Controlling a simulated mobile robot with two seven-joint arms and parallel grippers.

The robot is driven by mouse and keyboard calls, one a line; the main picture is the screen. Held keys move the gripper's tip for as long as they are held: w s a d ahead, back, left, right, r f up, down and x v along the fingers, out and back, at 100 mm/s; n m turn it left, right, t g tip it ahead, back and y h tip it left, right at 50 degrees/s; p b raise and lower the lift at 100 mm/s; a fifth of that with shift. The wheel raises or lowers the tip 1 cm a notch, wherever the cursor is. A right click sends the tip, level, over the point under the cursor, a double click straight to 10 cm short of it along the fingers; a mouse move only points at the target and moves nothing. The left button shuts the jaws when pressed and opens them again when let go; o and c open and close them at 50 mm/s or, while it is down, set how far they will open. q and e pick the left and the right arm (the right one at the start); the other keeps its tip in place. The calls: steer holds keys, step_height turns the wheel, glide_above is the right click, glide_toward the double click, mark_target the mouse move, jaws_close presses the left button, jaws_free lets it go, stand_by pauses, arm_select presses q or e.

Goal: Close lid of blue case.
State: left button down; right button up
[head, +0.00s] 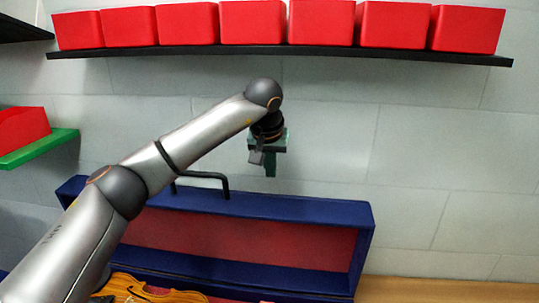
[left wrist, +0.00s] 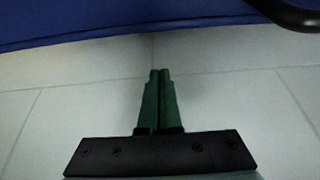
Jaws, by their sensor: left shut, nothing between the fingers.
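The blue case (head: 300,205) stands open at the bottom of the head view, its lid raised against the wall with the red lining (head: 260,240) facing me. A black handle (head: 208,176) sticks up from the lid's top edge. Part of a violin (head: 150,290) shows at the bottom, partly hidden by my left arm. My left gripper (head: 270,170) is above and behind the lid's top edge, fingers pointing down. In the left wrist view its green fingers (left wrist: 160,100) are shut and empty, apart from the blue lid edge (left wrist: 120,30). My right gripper is not in view.
A black shelf (head: 290,55) with several red boxes (head: 253,22) runs along the wall above my arm. A green shelf (head: 40,147) with a red box (head: 22,126) is at the left. A bare strip of wooden bench (head: 440,290) lies right of the case.

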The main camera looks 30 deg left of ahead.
arm_select(q)
steer(key=shift+s+d+f, duration=0.25)
steer(key=shift+s+f, duration=0.4)
steer(key=shift+s, duration=0.05)
steer(key=shift+s+d+f, duration=0.2)
steer(key=shift+s+f, duration=0.45)
steer(key=shift+s, duration=0.05)
